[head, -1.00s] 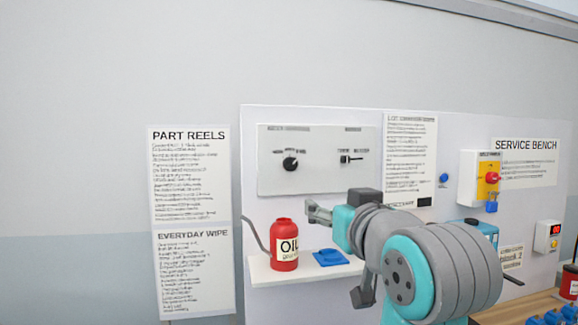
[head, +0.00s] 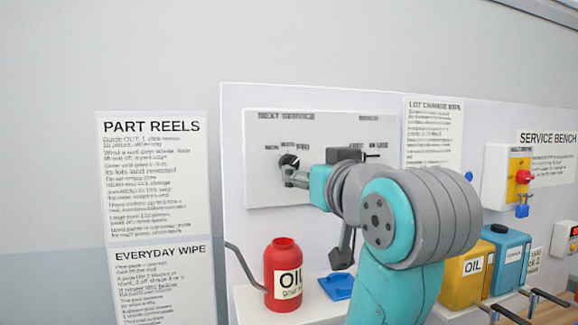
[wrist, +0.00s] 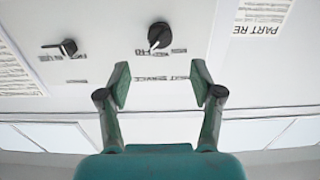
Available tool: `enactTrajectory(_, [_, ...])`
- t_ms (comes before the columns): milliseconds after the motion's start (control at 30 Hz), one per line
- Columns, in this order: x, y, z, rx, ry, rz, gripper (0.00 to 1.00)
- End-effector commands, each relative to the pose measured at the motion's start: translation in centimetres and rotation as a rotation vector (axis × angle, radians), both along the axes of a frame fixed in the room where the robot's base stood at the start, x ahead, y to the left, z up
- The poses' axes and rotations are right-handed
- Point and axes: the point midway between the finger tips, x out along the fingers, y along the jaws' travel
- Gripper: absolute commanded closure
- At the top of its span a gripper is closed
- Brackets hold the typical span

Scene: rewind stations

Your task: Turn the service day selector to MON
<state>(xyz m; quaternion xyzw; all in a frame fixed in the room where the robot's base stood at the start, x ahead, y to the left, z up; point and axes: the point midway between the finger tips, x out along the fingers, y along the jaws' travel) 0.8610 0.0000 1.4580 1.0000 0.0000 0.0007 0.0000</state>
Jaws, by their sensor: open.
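The service day selector is a round black knob (head: 289,160) on a pale panel under a "NEXT SERVICE" heading. Small day labels arc above it; FRI reads at its upper right, and the left label looks like MON. The knob also shows in the upside-down wrist view (wrist: 159,35). There its white pointer tilts down and left, which is up and right on the panel. My gripper (head: 290,178) is in front of the panel, overlapping the knob's lower edge in the head view. In the wrist view my gripper (wrist: 160,84) is open and empty, its fingers apart from the knob.
A second black switch (wrist: 66,47) sits beside the knob on the same panel (head: 262,190). Below, a shelf holds a red oil can (head: 283,262) and a blue item (head: 337,286). Yellow (head: 467,275) and blue (head: 507,256) containers stand right of my arm.

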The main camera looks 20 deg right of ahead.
Motion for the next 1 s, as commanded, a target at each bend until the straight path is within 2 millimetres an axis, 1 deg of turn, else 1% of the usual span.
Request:
enactTrajectory(300, [5.4, 0.0, -0.2, 0.000, 0.005, 0.000, 0.34])
enactTrajectory(500, [8.3, 0.0, -0.1, 0.000, 0.003, 0.000, 0.34])
enactTrajectory(700, [9.7, 0.0, -0.1, 0.000, 0.002, 0.000, 0.34])
enactTrajectory(1000, [9.9, 0.0, -0.1, 0.000, 0.001, 0.000, 0.34])
